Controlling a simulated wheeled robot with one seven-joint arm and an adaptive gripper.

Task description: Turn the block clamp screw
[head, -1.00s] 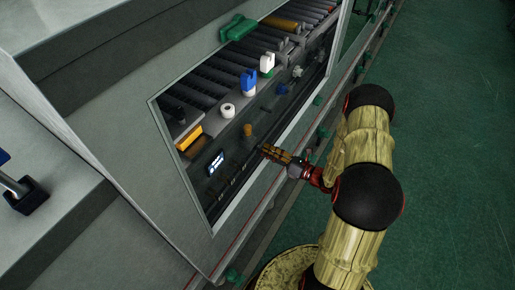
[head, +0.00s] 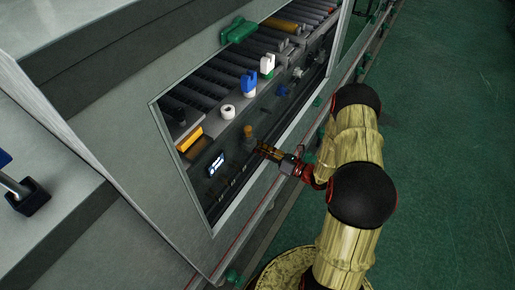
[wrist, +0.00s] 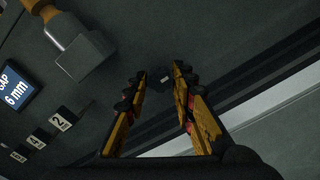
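My gripper (wrist: 159,73) is open in the wrist view, its two yellow-and-black fingers apart with nothing held. A small dark knob with a pale mark (wrist: 163,79) shows between and beyond the fingertips; it may be the clamp screw, but I cannot tell for sure. A grey block (wrist: 84,57) with an orange-brown cylinder (wrist: 62,29) stands at the upper left of the wrist view, apart from the fingers. In the head view my gripper (head: 261,148) is close to the dark panel, just right of the orange-brown cylinder (head: 248,132).
A lit display (wrist: 14,89) reads "GAP 6 mm", with small numbered plates (wrist: 62,120) below it.

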